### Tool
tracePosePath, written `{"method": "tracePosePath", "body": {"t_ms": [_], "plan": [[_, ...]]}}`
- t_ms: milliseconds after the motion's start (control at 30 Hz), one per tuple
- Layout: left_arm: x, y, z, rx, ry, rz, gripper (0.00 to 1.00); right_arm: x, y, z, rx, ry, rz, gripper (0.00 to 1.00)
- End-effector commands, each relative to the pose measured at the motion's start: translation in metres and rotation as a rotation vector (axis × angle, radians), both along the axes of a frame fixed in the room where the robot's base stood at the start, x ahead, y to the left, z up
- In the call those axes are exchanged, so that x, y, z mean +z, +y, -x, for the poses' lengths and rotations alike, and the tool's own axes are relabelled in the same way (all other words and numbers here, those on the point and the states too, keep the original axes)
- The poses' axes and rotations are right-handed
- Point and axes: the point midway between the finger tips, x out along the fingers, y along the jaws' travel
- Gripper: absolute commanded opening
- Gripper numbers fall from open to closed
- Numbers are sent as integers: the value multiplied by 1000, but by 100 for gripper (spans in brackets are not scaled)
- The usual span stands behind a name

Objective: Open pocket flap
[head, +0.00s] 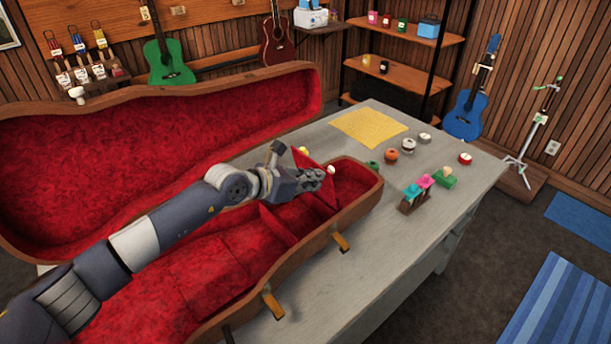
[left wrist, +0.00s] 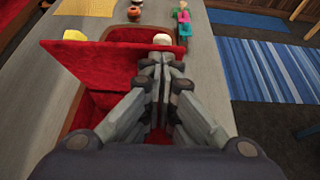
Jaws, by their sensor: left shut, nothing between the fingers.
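An open instrument case (head: 375,190) with red plush lining lies on the grey table. Its red pocket flap (head: 312,166) stands tilted up near the narrow end, with a white knob (head: 331,170) at its edge. In the left wrist view the flap (left wrist: 95,62) spreads left of my fingers, and the knob (left wrist: 162,39) shows just beyond the fingertips. My left gripper (head: 318,178) is shut and empty, close against the flap beside the knob; I cannot tell whether it touches. The fingers hide part of the pocket. My right gripper is not in view.
The case lid (head: 160,110) stands open at the back left. A yellow cloth (head: 368,127), several small round containers and a small rack with coloured pieces (head: 415,194) are on the table right of the case. Latches (head: 340,242) stick out at the case's front edge.

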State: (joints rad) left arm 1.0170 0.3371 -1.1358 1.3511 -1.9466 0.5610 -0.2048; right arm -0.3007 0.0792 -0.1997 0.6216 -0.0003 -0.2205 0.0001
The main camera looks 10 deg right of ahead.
Motion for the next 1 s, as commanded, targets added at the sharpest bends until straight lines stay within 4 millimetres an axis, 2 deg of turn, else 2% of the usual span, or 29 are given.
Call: {"method": "tracePosePath", "body": {"t_ms": [67,500,1000], "plan": [[3,-6,-3,0,-1,5,0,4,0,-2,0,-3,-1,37],[10,-26,-17,-1,-5,8,0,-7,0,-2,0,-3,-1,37],[11,-27,-18,0,-4,7,0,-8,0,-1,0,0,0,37]]}}
